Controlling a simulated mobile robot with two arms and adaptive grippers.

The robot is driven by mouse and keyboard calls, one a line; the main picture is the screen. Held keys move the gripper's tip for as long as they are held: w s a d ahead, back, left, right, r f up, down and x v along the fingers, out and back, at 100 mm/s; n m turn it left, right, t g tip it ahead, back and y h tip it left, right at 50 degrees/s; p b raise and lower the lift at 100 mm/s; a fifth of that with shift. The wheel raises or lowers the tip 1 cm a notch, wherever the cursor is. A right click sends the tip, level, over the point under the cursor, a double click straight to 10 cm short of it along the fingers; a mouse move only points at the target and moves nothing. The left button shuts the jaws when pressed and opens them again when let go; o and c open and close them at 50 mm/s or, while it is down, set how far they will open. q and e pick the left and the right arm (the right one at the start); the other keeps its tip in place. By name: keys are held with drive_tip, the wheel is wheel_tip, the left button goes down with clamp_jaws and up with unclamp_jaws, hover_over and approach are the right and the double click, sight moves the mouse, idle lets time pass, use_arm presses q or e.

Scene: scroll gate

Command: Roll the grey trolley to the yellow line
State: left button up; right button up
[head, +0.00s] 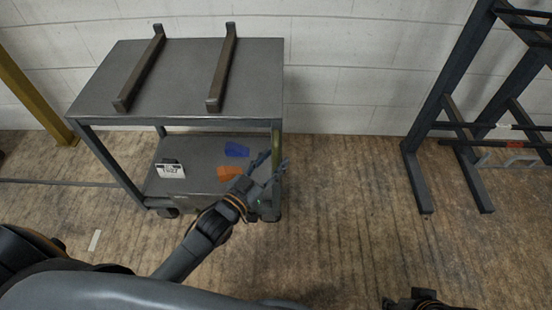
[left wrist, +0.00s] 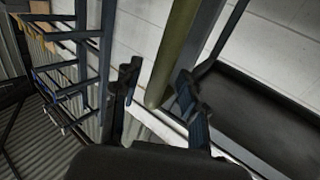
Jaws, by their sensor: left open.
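The grey trolley (head: 190,75) stands against the white wall, with two raised rails on its top and a lower shelf. An olive upright bar (head: 276,138) runs down its front right corner. My left gripper (head: 275,162) is open at this corner. In the left wrist view, the olive bar (left wrist: 176,50) shows between the two spread fingers of my left gripper (left wrist: 157,82); I cannot tell whether they touch it. My right gripper (head: 425,297) shows only in part at the bottom edge, and its jaws cannot be made out. I see no yellow line on the floor.
The lower shelf carries a blue piece (head: 236,149), an orange piece (head: 229,172) and a white label (head: 170,169). A dark metal rack (head: 440,105) stands at the right. A yellow post (head: 32,88) leans at the left. Wooden floor (head: 345,190) between trolley and rack is clear.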

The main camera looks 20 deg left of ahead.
use_arm(q)
drive_tip(key=shift+x, duration=0.8)
clamp_jaws()
